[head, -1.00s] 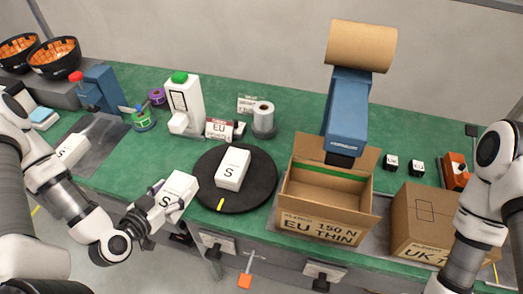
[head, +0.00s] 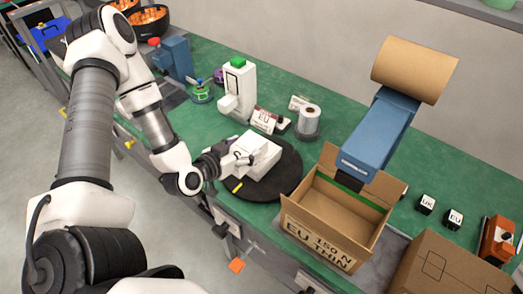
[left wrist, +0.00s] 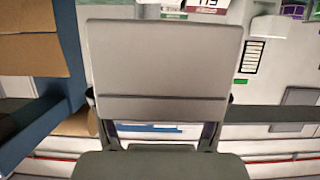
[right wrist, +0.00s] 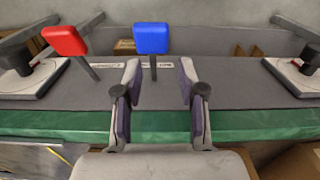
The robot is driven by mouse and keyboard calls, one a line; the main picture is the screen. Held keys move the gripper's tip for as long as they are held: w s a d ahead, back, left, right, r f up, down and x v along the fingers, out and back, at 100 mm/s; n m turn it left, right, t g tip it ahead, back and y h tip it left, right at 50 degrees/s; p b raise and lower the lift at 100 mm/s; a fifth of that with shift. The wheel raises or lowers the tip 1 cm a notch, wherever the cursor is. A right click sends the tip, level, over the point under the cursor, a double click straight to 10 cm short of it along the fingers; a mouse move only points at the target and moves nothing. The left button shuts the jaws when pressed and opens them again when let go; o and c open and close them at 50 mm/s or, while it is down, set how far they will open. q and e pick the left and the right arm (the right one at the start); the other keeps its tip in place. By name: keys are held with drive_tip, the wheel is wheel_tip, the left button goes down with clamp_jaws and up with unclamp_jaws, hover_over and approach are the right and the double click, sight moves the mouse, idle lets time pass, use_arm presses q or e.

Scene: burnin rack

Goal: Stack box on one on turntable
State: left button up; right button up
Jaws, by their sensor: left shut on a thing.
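The round black turntable (head: 288,180) stands on the green bench and carries a white box. My left gripper (head: 243,157) is over its left side, shut on a white box (head: 258,147). The held box is right at the box on the turntable, and the two overlap in the head view; I cannot tell whether they touch or how well they line up. In the left wrist view the held box (left wrist: 163,60) is a large plain grey face between the fingers. My right gripper (right wrist: 158,95) is open and empty, seen only in its own wrist view.
The open carton (head: 325,232) stands close to the right of the turntable, below a blue dispenser (head: 378,135) with a brown paper roll. A label roll (head: 308,122) and a white device with a green top (head: 238,88) stand behind. A closed carton (head: 445,268) is at the right.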

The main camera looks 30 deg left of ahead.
sight(258, 136)
use_arm(q)
drive_tip(key=w, duration=0.4)
drive_tip(key=w+d+p, duration=0.1)
drive_tip(key=w, duration=0.1)
drive_tip(key=shift+w+f, duration=0.1)
drive_tip(key=shift+w, duration=0.25)
use_arm(e)
drive_tip(key=shift+s+r, duration=0.1)
drive_tip(key=shift+r, duration=0.5)
use_arm(q)
wheel_tip(258, 136, down, 3)
drive_tip(key=shift+r+p, duration=0.1)
drive_tip(key=shift+p, duration=0.25)
use_arm(e)
drive_tip(key=shift+r, duration=0.4)
use_arm(q)
drive_tip(key=shift+w+f, duration=0.2)
drive_tip(key=shift+f, duration=0.3)
use_arm(e)
drive_tip(key=shift+f, duration=0.1)
use_arm(q)
drive_tip(key=shift+s, duration=0.1)
drive_tip(key=shift+f, duration=0.15)
use_arm(e)
drive_tip(key=shift+f, duration=0.15)
use_arm(q)
drive_tip(key=o, duration=1.2)
drive_tip(key=shift+o, duration=0.2)
